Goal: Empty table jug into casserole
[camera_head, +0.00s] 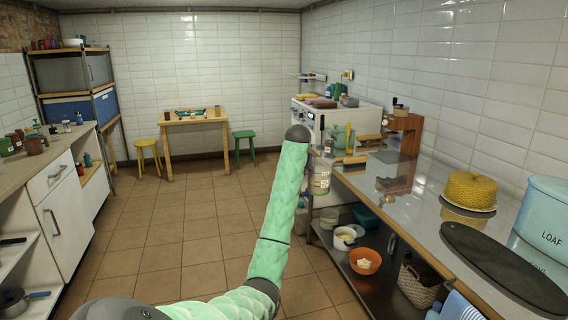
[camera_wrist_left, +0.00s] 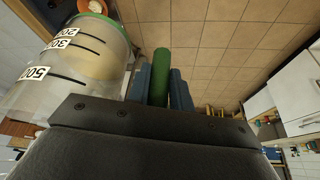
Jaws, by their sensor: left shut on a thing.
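A clear measuring jug (camera_head: 319,181) with black marks hangs upright beside the right counter's near edge. It also shows large at the left of the left wrist view (camera_wrist_left: 60,75), with a green handle (camera_wrist_left: 161,77). My left gripper (camera_wrist_left: 161,95) has its blue fingers shut on the handle. A pale yellowish patch shows through the jug wall; I cannot tell whether it is inside. A green pot-like vessel (camera_head: 341,137) stands on the counter behind, partly hidden; I cannot tell whether it is the casserole. A white pot (camera_head: 344,238) stands on the lower shelf. My right gripper is not in view.
The right counter (camera_head: 413,189) holds a yellow cake-like dome (camera_head: 470,190), a dark oval board (camera_head: 503,268) and a blue loaf bin (camera_head: 543,215). An orange bowl (camera_head: 364,261) and basket (camera_head: 419,284) stand below. The tiled floor to the left is free.

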